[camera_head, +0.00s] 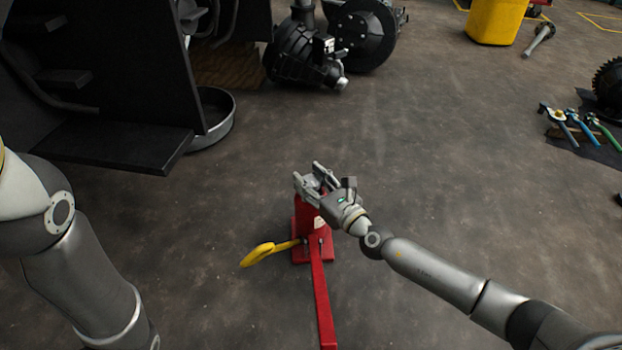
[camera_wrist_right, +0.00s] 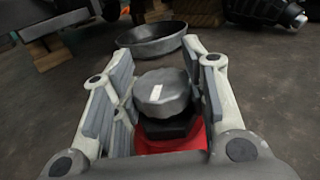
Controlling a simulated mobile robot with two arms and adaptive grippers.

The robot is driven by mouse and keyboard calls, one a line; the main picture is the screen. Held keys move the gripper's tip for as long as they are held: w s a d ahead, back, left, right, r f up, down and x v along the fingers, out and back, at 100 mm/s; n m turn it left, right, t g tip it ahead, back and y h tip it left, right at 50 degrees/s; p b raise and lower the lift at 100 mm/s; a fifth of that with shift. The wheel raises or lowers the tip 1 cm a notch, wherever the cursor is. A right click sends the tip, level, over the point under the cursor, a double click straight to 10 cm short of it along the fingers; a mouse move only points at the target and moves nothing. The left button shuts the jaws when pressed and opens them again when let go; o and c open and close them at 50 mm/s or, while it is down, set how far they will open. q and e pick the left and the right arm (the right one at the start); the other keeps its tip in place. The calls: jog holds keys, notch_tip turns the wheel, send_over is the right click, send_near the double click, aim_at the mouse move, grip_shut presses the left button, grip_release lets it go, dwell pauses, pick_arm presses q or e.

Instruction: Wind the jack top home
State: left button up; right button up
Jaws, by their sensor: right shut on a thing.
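The red jack (camera_head: 308,217) stands upright on the floor, with a long red handle (camera_head: 322,295) reaching toward me. Its round grey top (camera_wrist_right: 161,92) shows in the right wrist view, above a black collar and the red body. My right gripper (camera_head: 316,178) is over the jack, its fingers on both sides of the top and shut on it. In the right wrist view the fingers flank the top; contact on each side is hard to see. In the head view the gripper hides the top. My left arm comes in at the left; its gripper is out of frame.
The black forklift body with a step (camera_head: 125,143) and a round pan (camera_head: 215,118) are at the upper left. Tools (camera_head: 570,125) lie at the right. The floor around the jack is clear.

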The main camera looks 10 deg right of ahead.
aim_at(311, 180)
jog(key=shift+a+r+m+t+h+p, duration=0.1)
jog(key=shift+r+m+t+h+p, duration=0.15)
jog(key=shift+m+h+p, duration=0.75)
jog(key=shift+r+m+t+h+p, duration=0.1)
jog(key=shift+m+t+h+p, duration=0.35)
jog(key=shift+h+p, duration=1.05)
jog(key=shift+f+m+h+p, duration=0.25)
jog(key=shift+m+h+p, duration=0.7)
jog(key=shift+h, duration=0.15)
jog(key=o, duration=1)
jog(key=shift+o, duration=0.2)
notch_tip(311, 180, up, 10)
jog(key=shift+f, duration=0.1)
